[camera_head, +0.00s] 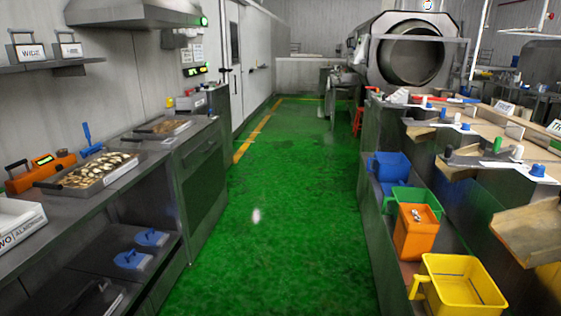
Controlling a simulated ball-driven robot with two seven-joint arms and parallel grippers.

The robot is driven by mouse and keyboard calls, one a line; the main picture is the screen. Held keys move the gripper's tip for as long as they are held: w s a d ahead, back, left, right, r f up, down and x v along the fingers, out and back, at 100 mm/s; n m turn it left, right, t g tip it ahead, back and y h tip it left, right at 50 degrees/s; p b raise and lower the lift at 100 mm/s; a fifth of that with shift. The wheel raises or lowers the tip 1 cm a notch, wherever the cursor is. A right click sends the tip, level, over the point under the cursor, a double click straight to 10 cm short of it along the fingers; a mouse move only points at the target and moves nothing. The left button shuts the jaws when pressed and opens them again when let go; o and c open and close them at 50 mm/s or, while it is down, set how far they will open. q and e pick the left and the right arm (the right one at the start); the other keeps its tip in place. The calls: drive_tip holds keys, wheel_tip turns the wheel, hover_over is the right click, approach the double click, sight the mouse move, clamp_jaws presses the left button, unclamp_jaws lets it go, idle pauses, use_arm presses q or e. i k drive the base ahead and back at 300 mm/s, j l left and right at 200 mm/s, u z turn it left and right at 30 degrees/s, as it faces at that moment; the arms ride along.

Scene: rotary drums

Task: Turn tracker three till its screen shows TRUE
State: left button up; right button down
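No label reading tracker three can be made out, and I cannot tell which thing it is. An orange device (40,171) with a dark handle and a small lit screen sits on the left counter, beside a tray of pieces. Its screen text is too small to read. A wall panel (195,70) with a lit green and yellow display is further back on the left; its text is also unreadable. Neither of my grippers shows in the head view.
A green floor aisle (290,210) is clear between the left counter (75,205) and the right benches. A large metal drum (411,55) stands at the far end. Blue, green, orange and yellow tubs (460,283) line the right side. A tray (97,173) holds brown pieces.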

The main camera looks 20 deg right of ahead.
sight(538, 170)
drive_tip(key=i+z, duration=0.2)
drive_tip(key=z, duration=0.25)
drive_tip(key=i+z, duration=0.2)
drive_tip(key=z, duration=0.3)
drive_tip(key=i+j+z, duration=0.15)
drive_tip(key=z, duration=0.3)
drive_tip(key=i+j+z, duration=0.2)
drive_tip(key=z, duration=0.25)
drive_tip(key=i+j+z, duration=0.1)
drive_tip(key=z, duration=0.4)
drive_tip(key=j, duration=0.1)
